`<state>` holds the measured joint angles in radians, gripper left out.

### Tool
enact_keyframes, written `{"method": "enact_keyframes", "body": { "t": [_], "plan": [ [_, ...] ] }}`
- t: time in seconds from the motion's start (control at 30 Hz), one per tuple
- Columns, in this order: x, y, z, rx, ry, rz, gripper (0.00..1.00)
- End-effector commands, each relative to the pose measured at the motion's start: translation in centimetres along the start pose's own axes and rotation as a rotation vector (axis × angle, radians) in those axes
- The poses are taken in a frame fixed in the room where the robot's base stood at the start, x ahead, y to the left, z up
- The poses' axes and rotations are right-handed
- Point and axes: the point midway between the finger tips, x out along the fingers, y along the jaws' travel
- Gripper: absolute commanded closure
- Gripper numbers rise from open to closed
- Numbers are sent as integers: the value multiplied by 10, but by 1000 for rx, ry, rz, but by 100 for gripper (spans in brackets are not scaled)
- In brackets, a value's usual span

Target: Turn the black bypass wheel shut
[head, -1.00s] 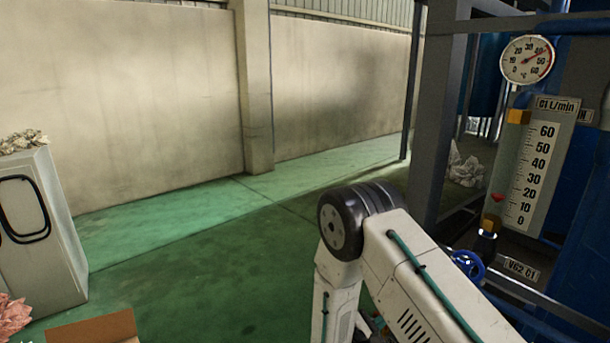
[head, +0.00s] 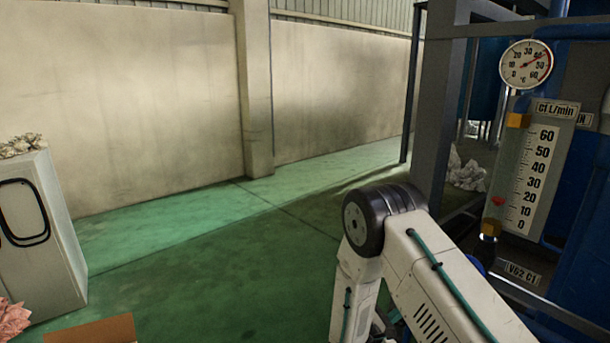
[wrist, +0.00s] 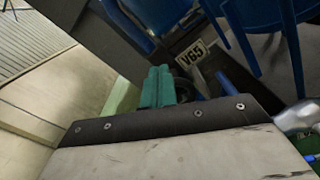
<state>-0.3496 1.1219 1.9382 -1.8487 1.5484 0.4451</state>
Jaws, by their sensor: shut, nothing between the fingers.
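My gripper (wrist: 158,86) shows in the wrist view as two teal fingers pressed together, with nothing between them. A dark round part (wrist: 184,86), apparently the black bypass wheel, shows just right of the fingertips. It is mostly hidden behind the fingers and my wrist housing. A tag reading V65 (wrist: 192,56) sits just beyond it. I cannot tell whether the fingers touch the wheel or how far it is turned. In the head view my arm shows, but my gripper and the black wheel do not.
In the head view, a blue wheel (head: 478,266) is largely hidden behind my arm, near the V62 C1 tag (head: 522,273). A flow scale (head: 530,180) and a round thermometer (head: 526,64) stand at right. A grey cabinet (head: 40,235) and cardboard box (head: 95,331) are at left. Green floor between is clear.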

Motion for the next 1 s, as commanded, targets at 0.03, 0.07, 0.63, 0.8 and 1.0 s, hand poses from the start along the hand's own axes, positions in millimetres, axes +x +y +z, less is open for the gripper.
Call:
{"method": "enact_keyframes", "body": {
  "t": [0.03,0.07,0.63,0.8,1.0],
  "plan": [
    [0,0,0,0,0,0,100],
    [0,0,-1,0,0,0,100],
    [0,-2,-4,-1,1,0,100],
    [0,-6,-3,-2,1,-1,100],
    [0,-11,-3,-2,1,-1,100]
  ]
}}
